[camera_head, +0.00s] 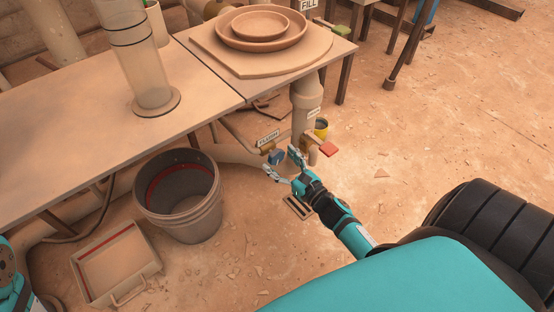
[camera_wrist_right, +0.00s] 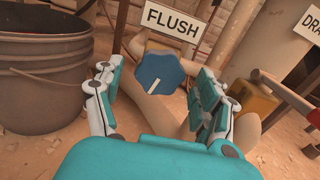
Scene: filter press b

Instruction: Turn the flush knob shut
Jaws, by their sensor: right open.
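The flush knob (camera_wrist_right: 162,74) is a blue, lobed knob with a white pointer line, below a white FLUSH sign (camera_wrist_right: 172,22). In the head view the knob (camera_head: 276,157) sits on a brass fitting under the table, by its FLUSH label (camera_head: 268,138). My right gripper (camera_wrist_right: 160,88) is open, with one finger to each side of the knob in the wrist view; I cannot tell whether either touches it. In the head view the right gripper (camera_head: 283,164) is just in front of the knob. At the left edge only part of my left arm shows; its gripper is not visible.
A grey bucket (camera_head: 180,194) and a shallow tray (camera_head: 116,262) stand on the ground left of the gripper. A red handle (camera_head: 328,149) and a vertical pipe (camera_head: 304,108) are close on the right. The tables (camera_head: 70,140) overhang behind. Open ground lies in front.

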